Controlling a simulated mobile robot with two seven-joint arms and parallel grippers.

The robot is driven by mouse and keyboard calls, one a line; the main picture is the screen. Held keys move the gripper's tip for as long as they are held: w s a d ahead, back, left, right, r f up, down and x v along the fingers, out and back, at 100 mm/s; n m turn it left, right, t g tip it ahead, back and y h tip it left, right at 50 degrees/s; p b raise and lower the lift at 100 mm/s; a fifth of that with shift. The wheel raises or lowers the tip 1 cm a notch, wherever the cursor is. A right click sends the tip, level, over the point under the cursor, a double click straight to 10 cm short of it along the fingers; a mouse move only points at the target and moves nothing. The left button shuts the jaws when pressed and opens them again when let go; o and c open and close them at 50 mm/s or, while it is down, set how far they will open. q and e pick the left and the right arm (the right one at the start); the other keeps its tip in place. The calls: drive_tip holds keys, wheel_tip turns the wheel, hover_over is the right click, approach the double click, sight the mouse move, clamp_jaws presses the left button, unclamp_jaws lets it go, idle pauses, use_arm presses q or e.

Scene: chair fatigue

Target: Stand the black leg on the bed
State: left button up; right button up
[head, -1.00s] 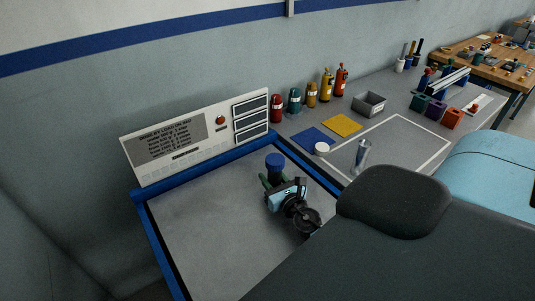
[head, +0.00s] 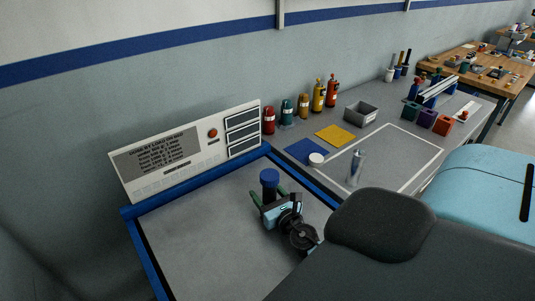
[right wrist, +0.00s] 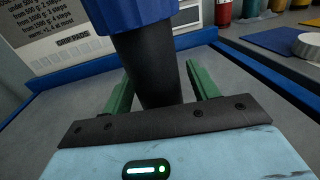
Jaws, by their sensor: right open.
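The black leg (right wrist: 152,68), with a blue cap (head: 270,177) on its top end, stands upright over the grey bed (head: 195,235) in its blue frame. My right gripper (head: 267,194) is open, with one green finger on each side of the leg. In the right wrist view, gaps show between the leg and both fingers. The leg's lower end is hidden behind the gripper body, so its contact with the bed does not show. My left gripper is not in view.
A white panel (head: 188,153) with text and a red button stands along the bed's back edge. Right of the bed are a blue mat (head: 304,150), a white round piece (head: 316,159), a metallic cylinder (head: 356,168) and several coloured bottles. The bed's left part is clear.

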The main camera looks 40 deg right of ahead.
drive_tip(key=shift+r, duration=0.15)
drive_tip(key=shift+s, duration=0.2)
drive_tip(key=v, duration=0.3)
drive_tip(key=b+v, duration=0.1)
drive_tip(key=v, duration=0.6)
drive_tip(key=shift+s+f+b, duration=0.15)
drive_tip(key=shift+f+b, duration=0.1)
drive_tip(key=shift+b, duration=0.05)
drive_tip(key=shift+s+a+r, duration=0.15)
drive_tip(key=shift+s, duration=0.4)
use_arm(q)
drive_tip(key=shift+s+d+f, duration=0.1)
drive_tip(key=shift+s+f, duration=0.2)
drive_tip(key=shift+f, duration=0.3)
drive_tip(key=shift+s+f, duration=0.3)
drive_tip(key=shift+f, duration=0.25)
use_arm(e)
drive_tip(key=shift+s+r, duration=0.1)
